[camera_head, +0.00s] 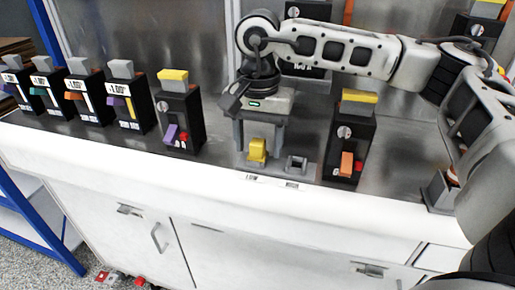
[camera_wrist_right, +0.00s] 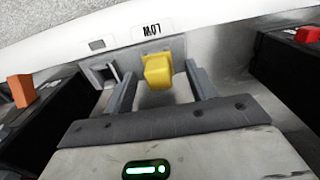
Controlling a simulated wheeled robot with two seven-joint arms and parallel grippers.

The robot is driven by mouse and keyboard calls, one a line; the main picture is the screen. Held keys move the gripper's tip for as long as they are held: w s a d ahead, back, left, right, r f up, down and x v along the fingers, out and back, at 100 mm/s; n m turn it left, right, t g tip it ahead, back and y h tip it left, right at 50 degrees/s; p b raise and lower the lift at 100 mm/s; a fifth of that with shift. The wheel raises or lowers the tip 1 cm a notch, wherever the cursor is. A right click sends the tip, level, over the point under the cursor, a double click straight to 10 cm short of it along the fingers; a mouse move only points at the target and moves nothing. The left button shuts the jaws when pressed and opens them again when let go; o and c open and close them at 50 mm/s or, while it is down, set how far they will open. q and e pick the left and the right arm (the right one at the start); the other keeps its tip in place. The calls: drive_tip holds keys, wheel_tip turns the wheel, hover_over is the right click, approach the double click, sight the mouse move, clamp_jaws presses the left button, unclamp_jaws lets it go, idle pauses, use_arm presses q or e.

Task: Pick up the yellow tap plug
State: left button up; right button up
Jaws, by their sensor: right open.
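The yellow tap plug (camera_head: 258,149) stands in the left part of a small grey socket block near the counter's front edge. It also shows in the right wrist view (camera_wrist_right: 158,71). My right gripper (camera_head: 257,150) points down over it, fingers apart. In the wrist view the gripper's two fingers (camera_wrist_right: 159,84) lie on either side of the plug, with gaps visible, so it is not gripped. Whether a finger touches it cannot be told. My left gripper is not in view.
An empty socket (camera_head: 297,164) is right of the plug. Black breakers with yellow tops stand close on both sides, one left (camera_head: 181,120) and one right (camera_head: 349,140). Several grey-topped breakers (camera_head: 85,95) line the left. A "LOW" label (camera_wrist_right: 152,30) marks the plug's socket.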

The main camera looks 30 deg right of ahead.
drive_tip(key=c, duration=1.1)
drive_tip(key=shift+o, duration=0.2)
